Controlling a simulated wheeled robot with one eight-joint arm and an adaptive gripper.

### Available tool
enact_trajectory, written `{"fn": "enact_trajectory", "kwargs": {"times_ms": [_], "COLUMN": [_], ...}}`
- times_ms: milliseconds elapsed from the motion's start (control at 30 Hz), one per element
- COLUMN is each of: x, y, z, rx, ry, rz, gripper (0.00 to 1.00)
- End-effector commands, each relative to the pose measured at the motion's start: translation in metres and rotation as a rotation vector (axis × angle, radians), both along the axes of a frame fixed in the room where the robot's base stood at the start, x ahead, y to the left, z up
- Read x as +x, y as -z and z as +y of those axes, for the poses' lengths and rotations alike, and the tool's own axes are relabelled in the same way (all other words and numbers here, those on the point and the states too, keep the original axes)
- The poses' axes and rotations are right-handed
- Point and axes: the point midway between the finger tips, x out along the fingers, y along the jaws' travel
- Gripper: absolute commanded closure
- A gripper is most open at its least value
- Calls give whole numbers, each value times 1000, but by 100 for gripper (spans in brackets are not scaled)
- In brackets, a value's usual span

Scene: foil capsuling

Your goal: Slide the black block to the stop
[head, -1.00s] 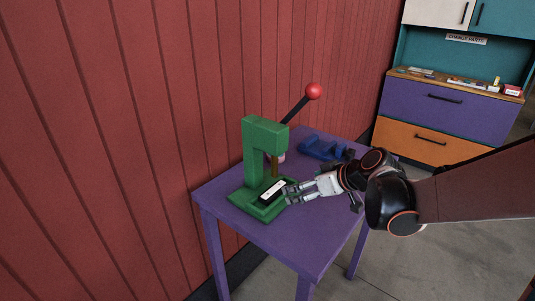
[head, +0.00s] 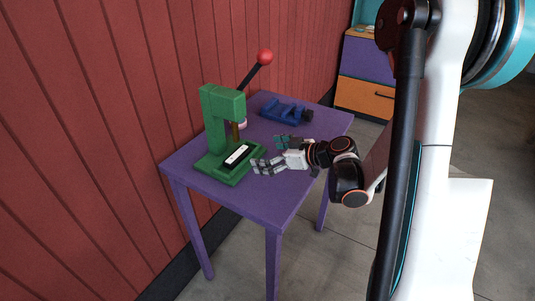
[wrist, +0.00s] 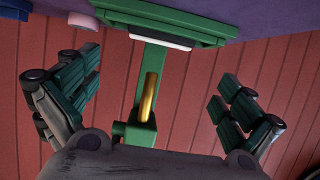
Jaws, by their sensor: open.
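The black block (head: 236,157), with a white strip on top, lies on the base of the green press (head: 222,107). In the wrist view, the block's white edge (wrist: 160,40) shows at the top, against the green base. My gripper (head: 272,153) is open and empty, just right of the base, with its fingers spread and pointing at the press. In the wrist view the fingers of my gripper (wrist: 155,90) stand wide apart on either side of the press, clear of the block. I cannot make out the stop.
The press has a brass rod (wrist: 149,97) and a lever with a red knob (head: 265,57). A blue fixture (head: 286,111) stands at the back of the purple table (head: 270,192). The table's front is clear. A red wall (head: 90,130) rises behind the press.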

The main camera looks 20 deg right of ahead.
Motion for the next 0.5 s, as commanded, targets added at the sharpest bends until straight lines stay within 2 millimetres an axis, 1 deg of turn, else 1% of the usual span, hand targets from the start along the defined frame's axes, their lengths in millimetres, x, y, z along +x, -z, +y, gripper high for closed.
{"fn": "enact_trajectory", "kwargs": {"times_ms": [167,500], "x": [15,60], "y": [10,34], "z": [12,46], "rx": [-1,0], "ry": [-4,-4], "rz": [0,1], "gripper": [0,0]}}
